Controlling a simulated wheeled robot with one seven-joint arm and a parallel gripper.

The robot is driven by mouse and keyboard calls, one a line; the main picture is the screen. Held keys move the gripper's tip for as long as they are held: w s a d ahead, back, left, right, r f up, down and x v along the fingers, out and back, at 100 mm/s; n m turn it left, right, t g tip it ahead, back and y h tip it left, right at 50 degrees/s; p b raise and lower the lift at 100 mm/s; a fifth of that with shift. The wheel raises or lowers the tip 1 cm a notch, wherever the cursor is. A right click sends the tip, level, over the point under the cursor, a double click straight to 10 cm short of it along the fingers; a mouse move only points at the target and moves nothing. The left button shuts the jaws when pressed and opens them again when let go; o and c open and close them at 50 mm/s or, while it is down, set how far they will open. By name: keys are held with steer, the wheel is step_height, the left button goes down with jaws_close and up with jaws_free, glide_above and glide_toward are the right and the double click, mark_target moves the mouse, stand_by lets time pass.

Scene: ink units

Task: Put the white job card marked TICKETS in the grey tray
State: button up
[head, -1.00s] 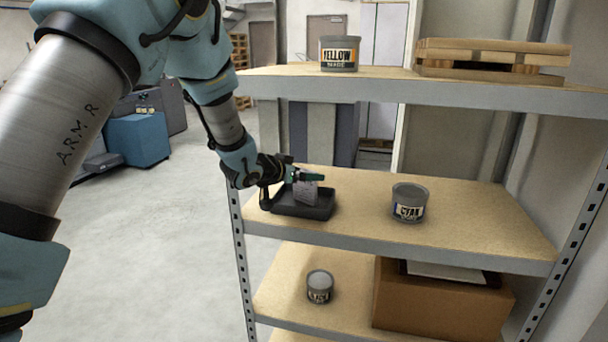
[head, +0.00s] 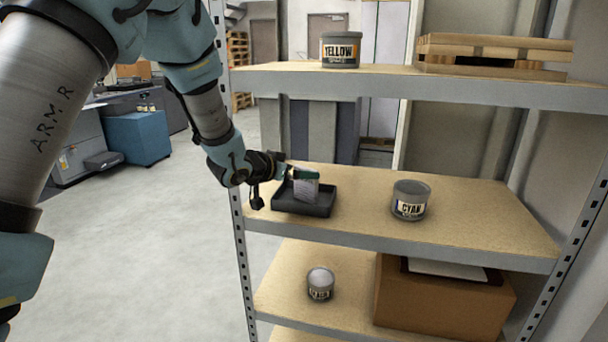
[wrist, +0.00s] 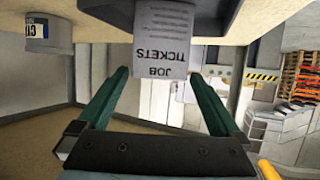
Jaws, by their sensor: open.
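The white job card (wrist: 162,40) marked JOB TICKETS appears upside down in the wrist view. It also shows in the head view (head: 306,188), where it stands tilted in the grey tray (head: 318,209) and sticks up above the rim. The tray's dark wall (wrist: 218,18) shows behind the card in the wrist view. My gripper (wrist: 160,77) is open, with its green fingers apart on either side of the card's lower picture edge and a gap to each. In the head view my gripper (head: 291,172) is at the tray's back left; the card partly hides the fingers.
A CYAN tin (head: 410,201) stands right of the tray on the same shelf (head: 470,215). A YELLOW tin (head: 340,50) and a wooden pallet (head: 490,58) are on the shelf above. Below are another tin (head: 320,284) and a cardboard box (head: 430,305).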

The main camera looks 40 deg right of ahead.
steer(key=b+v, duration=0.1)
steer(key=v, duration=0.7)
steer(key=shift+a, duration=0.35)
steer(key=shift+r, duration=0.1)
